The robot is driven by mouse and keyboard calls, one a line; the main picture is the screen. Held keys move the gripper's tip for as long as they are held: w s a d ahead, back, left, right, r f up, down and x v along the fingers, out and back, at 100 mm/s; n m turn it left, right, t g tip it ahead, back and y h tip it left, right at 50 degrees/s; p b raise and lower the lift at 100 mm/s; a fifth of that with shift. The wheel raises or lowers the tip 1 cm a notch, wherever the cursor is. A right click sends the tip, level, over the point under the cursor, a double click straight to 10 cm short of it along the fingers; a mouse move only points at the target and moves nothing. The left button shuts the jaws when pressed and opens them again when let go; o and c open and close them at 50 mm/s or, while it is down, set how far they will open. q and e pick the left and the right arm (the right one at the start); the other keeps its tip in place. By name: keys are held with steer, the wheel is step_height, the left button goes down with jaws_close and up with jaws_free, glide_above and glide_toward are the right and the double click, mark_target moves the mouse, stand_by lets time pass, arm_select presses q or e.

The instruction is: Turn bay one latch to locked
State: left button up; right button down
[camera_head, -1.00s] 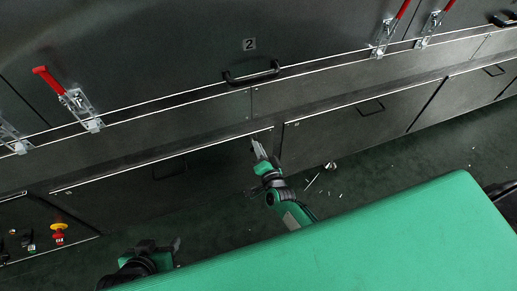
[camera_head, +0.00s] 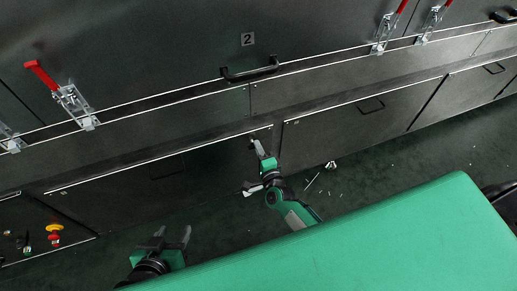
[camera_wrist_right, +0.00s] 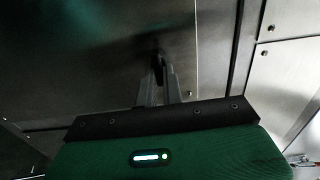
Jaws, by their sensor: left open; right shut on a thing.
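My right gripper (camera_head: 257,148) is at the lower panel (camera_head: 120,183), near the right end of its top edge. Its fingers also show in the right wrist view (camera_wrist_right: 158,88), shut on a small dark part (camera_wrist_right: 157,65) on a dark panel face. I cannot tell which way that part is turned, as the fingers cover most of it. My left gripper (camera_head: 173,238) is open and empty, low in front of the panels. Nothing in view is marked bay one; the upper door carries a plate with the number 2 (camera_head: 248,40).
Red-handled toggle clamps (camera_head: 74,101) stand at the left and at the upper right (camera_head: 384,35). A black handle (camera_head: 250,70) is on the upper door. Controls with a red and yellow button (camera_head: 55,235) are at lower left. The floor (camera_head: 410,165) has small scraps.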

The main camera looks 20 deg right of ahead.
stand_by(0.4)
steer(key=c, duration=1.5)
jaws_free()
steer(key=shift+c, duration=0.2)
steer(key=shift+s, duration=0.1)
arm_select(q)
steer(key=shift+s+a+g+y+p, duration=0.25)
steer(key=shift+a+g+p, duration=0.1)
steer(key=shift+a, duration=0.25)
steer(key=shift+s+a+g+y+p, duration=0.25)
steer(key=shift+a+g, duration=0.1)
steer(key=shift+a, duration=0.2)
arm_select(e)
steer(key=s, duration=1.3)
steer(key=shift+s+d, duration=0.25)
steer(key=shift+s, duration=0.1)
